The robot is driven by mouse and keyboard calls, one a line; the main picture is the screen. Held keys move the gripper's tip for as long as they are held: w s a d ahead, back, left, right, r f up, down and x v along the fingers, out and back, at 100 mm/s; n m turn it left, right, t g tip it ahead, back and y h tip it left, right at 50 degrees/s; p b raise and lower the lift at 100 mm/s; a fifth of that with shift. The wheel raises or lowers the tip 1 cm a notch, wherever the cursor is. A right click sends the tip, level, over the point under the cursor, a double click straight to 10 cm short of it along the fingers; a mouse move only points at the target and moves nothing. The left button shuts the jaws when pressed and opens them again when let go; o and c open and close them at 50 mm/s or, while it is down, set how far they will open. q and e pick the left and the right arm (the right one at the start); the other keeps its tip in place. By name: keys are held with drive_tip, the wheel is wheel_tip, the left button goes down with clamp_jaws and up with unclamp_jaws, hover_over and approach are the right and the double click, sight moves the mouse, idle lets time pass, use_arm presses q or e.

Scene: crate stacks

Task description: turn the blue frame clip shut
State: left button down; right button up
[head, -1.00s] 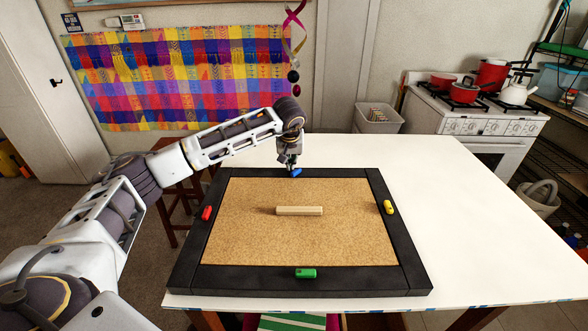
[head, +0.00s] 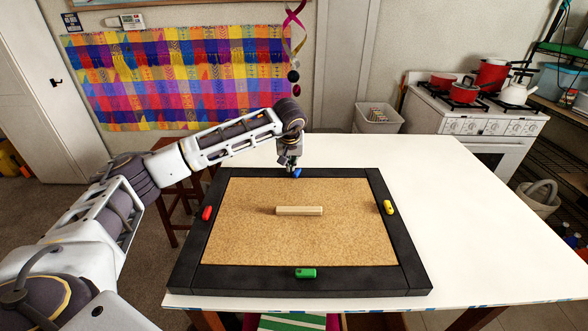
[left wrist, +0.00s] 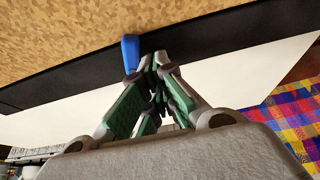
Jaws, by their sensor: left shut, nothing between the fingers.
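The blue clip (head: 297,173) sits on the far bar of the black frame (head: 345,174), partly hidden by my left gripper in the head view. In the left wrist view the blue clip (left wrist: 131,52) lies across the bar, one end at the cork's edge. My left gripper (head: 291,168) points down at the far bar. Its fingertips (left wrist: 160,62) are shut and empty, close beside the clip; I cannot tell whether they touch it. My right gripper is in no view.
A red clip (head: 207,213), a yellow clip (head: 388,207) and a green clip (head: 305,273) sit on the other bars. A pale wooden bar (head: 299,211) lies on the cork board (head: 260,240). The white table (head: 440,220) is clear to the right.

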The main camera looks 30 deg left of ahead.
sight(291, 175)
use_arm(q)
drive_tip(key=shift+s+d, duration=0.45)
drive_tip(key=shift+d, duration=0.3)
idle(1.3)
drive_tip(key=shift+s+a, duration=0.2)
drive_tip(key=shift+a, duration=0.15)
idle(0.4)
drive_tip(key=shift+r, duration=0.2)
wheel_tip(291, 175, up, 7)
drive_tip(key=p, duration=0.4)
drive_tip(key=shift+f, duration=0.2)
idle(0.8)
drive_tip(key=shift+s, duration=0.1)
idle(0.7)
